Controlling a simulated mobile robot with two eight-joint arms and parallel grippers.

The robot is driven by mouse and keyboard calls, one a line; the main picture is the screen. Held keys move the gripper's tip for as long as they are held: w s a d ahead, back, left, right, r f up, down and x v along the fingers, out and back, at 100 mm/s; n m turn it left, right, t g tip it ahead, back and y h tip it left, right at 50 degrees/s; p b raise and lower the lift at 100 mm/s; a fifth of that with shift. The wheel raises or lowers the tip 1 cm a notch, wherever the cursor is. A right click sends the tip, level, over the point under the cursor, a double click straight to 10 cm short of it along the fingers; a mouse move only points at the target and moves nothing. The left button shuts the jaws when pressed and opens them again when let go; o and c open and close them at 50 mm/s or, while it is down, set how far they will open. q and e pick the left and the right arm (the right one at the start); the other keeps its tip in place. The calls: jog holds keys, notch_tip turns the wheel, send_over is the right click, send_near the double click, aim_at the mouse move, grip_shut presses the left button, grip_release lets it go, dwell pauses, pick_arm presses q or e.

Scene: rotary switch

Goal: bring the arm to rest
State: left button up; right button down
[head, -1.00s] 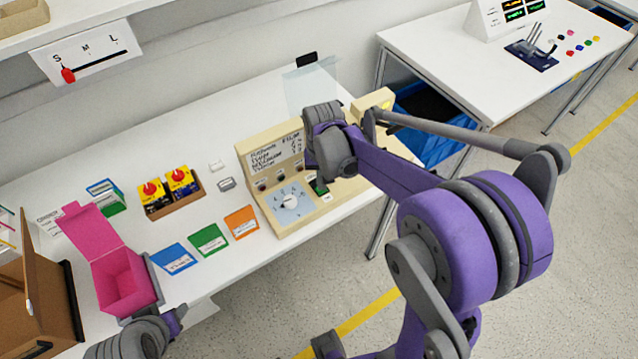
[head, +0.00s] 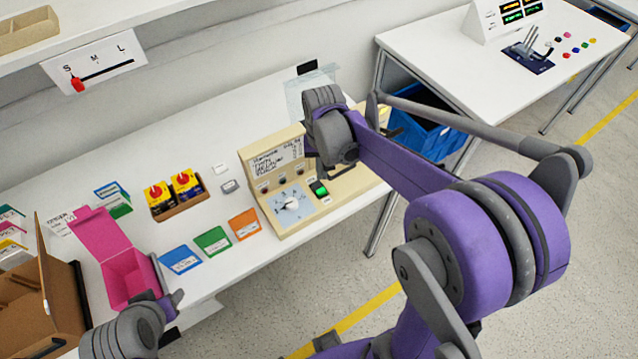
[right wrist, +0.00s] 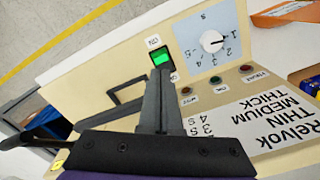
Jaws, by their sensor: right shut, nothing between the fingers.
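The beige console (head: 325,205) stands on the white table, with a round white knob (head: 291,203) on a light blue dial. In the right wrist view the knob (right wrist: 212,41) seems to point towards the 1. A green rocker switch (right wrist: 163,60) beside the dial looks bright; it also shows in the head view (head: 318,188). My right gripper (right wrist: 160,78) is shut and empty, its tips close to the green switch; I cannot tell whether they touch. In the head view my right gripper (head: 340,172) is over the console's right part. My left gripper (head: 172,301) is by the pink box, its fingers unclear.
An open pink box (head: 128,277) and a brown carton (head: 52,300) stand at the left. Blue, green and orange cards (head: 212,241) lie left of the console. A tray with yellow boxes (head: 178,207) is behind them. A blue bin (head: 437,140) is below right.

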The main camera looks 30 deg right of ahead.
jog(key=shift+r, duration=0.2)
dwell(0.4)
jog(key=s+a+r+n+t, duration=0.1)
jog(key=s+a+n+t, duration=0.1)
jog(key=s, duration=0.5)
jog(key=s+a+r+n+t, duration=0.1)
jog(key=s+a+n+t, duration=0.2)
jog(key=s, duration=0.3)
jog(key=shift+s+a+t, duration=0.4)
jog(key=shift+a, duration=0.5)
dwell(0.9)
